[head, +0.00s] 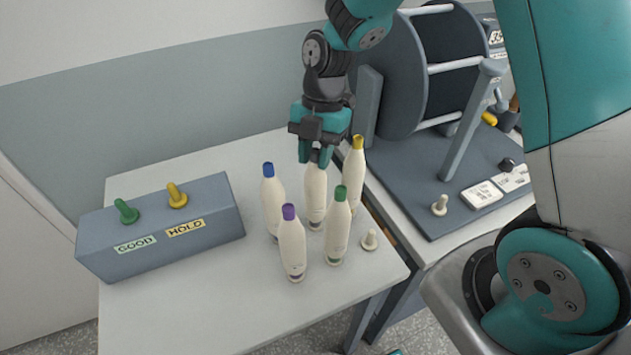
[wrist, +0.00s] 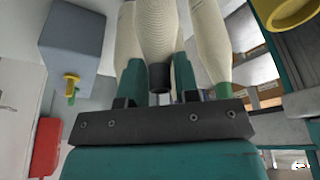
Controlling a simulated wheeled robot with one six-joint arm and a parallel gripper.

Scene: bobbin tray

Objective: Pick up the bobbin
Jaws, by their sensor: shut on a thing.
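The bobbin (head: 315,197) in my grip is a tall cream cone with a dark tip, upright amid the other bobbins. My gripper (head: 317,158) comes from above and is shut on its top. In the wrist view the same bobbin (wrist: 156,35) sits between the two teal fingers of my gripper (wrist: 159,78). I cannot tell whether its base touches the table. Around it stand similar cream bobbins with a blue tip (head: 272,200), a purple tip (head: 291,245), a green tip (head: 338,228) and a yellow tip (head: 355,170).
The bobbins stand on a pale table (head: 180,310). A grey-blue box (head: 160,235) with green and yellow knobs, labelled GOOD and HOLD, is at left. A large reel machine (head: 400,80) rises behind at right. Table front-left is clear.

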